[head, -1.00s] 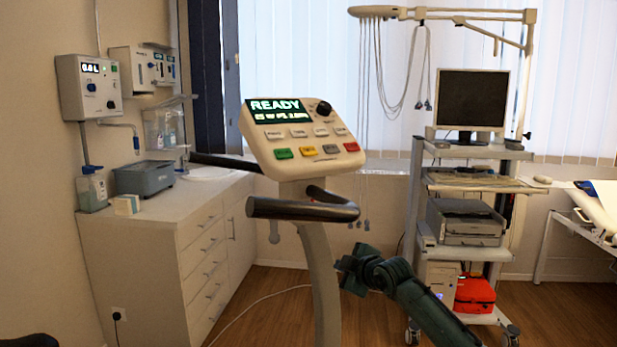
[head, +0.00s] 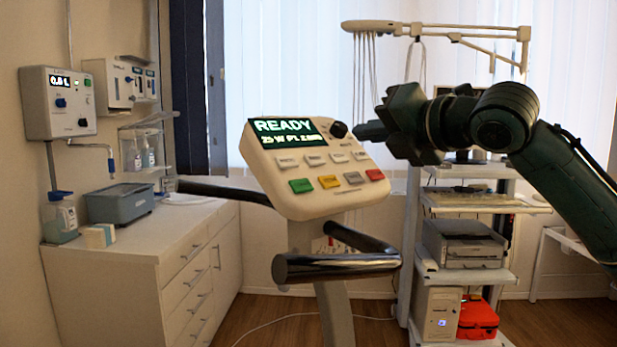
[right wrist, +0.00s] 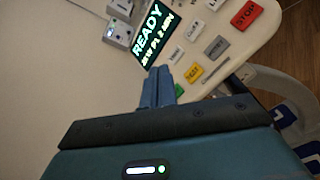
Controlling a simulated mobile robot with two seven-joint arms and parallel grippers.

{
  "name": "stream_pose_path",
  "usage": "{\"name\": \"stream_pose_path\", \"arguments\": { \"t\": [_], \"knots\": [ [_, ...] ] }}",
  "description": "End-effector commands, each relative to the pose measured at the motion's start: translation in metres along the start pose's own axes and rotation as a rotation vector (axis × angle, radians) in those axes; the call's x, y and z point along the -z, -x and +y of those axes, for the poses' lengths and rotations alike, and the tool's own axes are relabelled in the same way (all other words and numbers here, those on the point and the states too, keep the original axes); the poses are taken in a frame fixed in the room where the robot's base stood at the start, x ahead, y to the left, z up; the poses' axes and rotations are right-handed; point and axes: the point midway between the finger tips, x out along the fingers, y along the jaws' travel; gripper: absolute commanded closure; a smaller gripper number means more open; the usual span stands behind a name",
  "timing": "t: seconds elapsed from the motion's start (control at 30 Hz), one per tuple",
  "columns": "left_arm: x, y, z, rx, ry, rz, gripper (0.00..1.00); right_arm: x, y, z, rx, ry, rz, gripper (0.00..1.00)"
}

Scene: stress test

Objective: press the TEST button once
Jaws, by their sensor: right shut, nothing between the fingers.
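The console (head: 290,205) carries a lit display (head: 290,133) reading READY. Its lower row has green (head: 300,186), yellow (head: 328,182), grey (head: 352,178) and red (head: 375,174) buttons. The yellow one appears to be the TEST button, and its label shows in the right wrist view (right wrist: 194,73). My right gripper (head: 367,131) is shut and empty, beside the dark knob at the console's upper right in the head view. Its closed fingers (right wrist: 158,88) overlap the console in the right wrist view; I cannot tell the gap. My left gripper is out of view.
A dark handlebar (head: 335,264) curves in front of and below the console. White buttons (head: 314,160) form a row above the coloured ones. The red STOP button (right wrist: 246,14) is at the row's far end. An equipment cart (head: 465,205) stands behind my right arm; a cabinet (head: 185,265) is left.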

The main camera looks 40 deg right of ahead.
Motion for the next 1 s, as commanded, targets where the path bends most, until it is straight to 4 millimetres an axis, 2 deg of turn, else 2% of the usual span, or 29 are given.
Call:
{"name": "stream_pose_path", "arguments": {
  "t": [0.17, 0.57, 1.0],
  "knots": [
    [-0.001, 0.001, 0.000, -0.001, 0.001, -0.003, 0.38, 0.003, 0.007, 0.010, -0.008, 0.039, -0.009, 1.00],
    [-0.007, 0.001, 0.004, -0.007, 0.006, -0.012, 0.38, 0.005, 0.003, 0.006, -0.008, 0.035, -0.008, 1.00],
    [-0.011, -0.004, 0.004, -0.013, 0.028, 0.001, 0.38, 0.033, -0.037, -0.024, -0.006, 0.036, -0.007, 1.00]
  ]
}}
